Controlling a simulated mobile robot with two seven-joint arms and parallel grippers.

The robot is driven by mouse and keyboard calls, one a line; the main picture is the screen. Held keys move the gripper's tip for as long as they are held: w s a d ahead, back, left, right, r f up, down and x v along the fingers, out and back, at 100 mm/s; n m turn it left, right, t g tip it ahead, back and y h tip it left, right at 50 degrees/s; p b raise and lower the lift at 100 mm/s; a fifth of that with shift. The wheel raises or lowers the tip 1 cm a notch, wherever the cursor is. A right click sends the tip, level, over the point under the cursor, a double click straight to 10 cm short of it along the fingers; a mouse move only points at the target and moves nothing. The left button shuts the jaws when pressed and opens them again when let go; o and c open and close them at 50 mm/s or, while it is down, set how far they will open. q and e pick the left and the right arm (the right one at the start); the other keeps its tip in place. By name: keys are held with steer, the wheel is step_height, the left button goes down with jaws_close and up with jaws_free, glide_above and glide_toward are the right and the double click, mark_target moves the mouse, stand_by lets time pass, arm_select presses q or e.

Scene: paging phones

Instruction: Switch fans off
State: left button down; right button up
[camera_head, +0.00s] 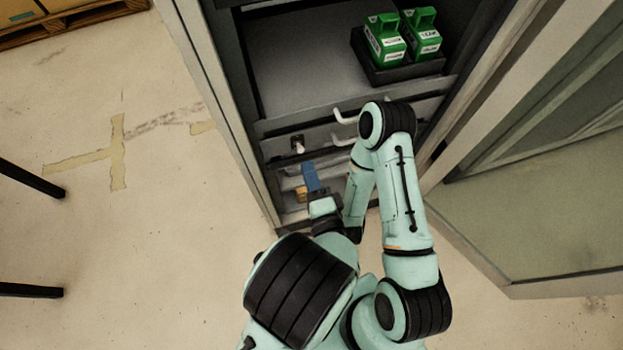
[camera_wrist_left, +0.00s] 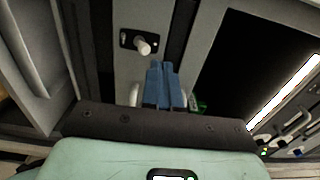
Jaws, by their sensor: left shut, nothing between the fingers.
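A switch (camera_head: 298,145) with a white lever on a small dark plate sits on the grey front panel of the open cabinet. The same switch shows at the top of the left wrist view (camera_wrist_left: 143,45), its lever sticking out. No label naming fans is readable. My left gripper (camera_head: 309,171) has blue fingers, shut and empty, just below the switch in the head view. In the left wrist view the shut fingertips (camera_wrist_left: 161,65) lie a little below and right of the lever, with a visible gap in the picture. My right gripper is not in view.
Two green devices (camera_head: 384,40) stand in a black tray on the cabinet shelf (camera_head: 300,60). The open cabinet door (camera_head: 540,150) bounds the right side. The floor (camera_head: 130,230) at left is mostly clear.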

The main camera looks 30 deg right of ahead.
mark_target(301, 150)
arm_select(q)
steer(key=shift+p+x, duration=0.3)
steer(key=shift+x, duration=3.05)
steer(key=shift+f, duration=0.35)
steer(key=shift+f+b, duration=0.5)
steer(key=shift+r+p, duration=0.65)
steer(key=shift+p, duration=0.1)
steer(key=v, duration=0.8)
steer(key=shift+p, duration=0.35)
